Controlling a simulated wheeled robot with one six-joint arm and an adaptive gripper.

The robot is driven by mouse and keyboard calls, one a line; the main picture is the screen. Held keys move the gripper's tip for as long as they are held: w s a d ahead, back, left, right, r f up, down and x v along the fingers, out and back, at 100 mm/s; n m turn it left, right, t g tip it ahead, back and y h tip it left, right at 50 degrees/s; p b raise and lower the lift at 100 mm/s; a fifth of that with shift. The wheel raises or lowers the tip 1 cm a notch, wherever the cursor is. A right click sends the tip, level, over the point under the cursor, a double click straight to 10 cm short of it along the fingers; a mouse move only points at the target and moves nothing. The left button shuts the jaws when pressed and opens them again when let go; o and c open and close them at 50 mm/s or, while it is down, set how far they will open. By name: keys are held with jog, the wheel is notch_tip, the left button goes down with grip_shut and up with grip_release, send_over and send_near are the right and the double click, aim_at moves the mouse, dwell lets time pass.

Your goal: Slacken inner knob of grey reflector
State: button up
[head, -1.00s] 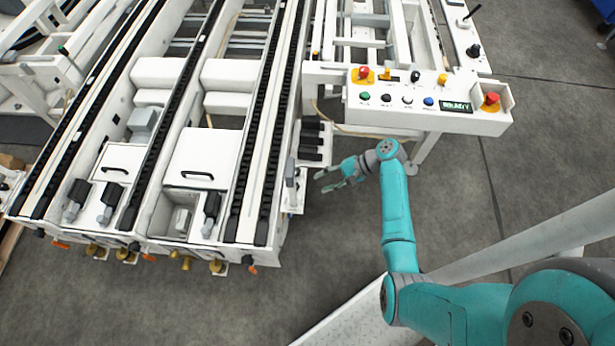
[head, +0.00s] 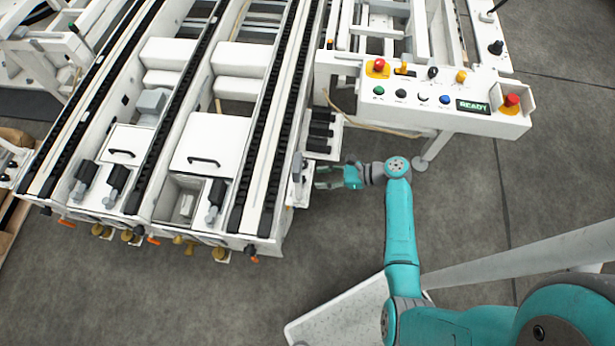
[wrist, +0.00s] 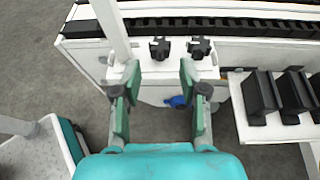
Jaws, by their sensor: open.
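Two black star-shaped knobs, a left one (wrist: 159,48) and a right one (wrist: 199,47), sit side by side on a white bracket plate (wrist: 178,69) in the wrist view. My gripper (wrist: 158,80) is open and empty, its green fingers pointing at the plate. The left knob lies between the finger lines, just beyond the tips; the right knob lies past the right finger. A small upright grey piece (head: 297,166), perhaps the reflector, stands at the conveyor's right side in the head view. My gripper (head: 322,178) is just right of it. The knobs are not clear there.
A pale upright post (wrist: 110,28) rises close to the left finger. A rack of black blocks (head: 321,135) is beside the bracket, also at right in the wrist view (wrist: 276,95). A control panel (head: 430,105) overhangs behind. Open floor (head: 330,260) lies in front.

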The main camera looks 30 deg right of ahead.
aim_at(304, 179)
jog(key=shift+x, duration=2.9)
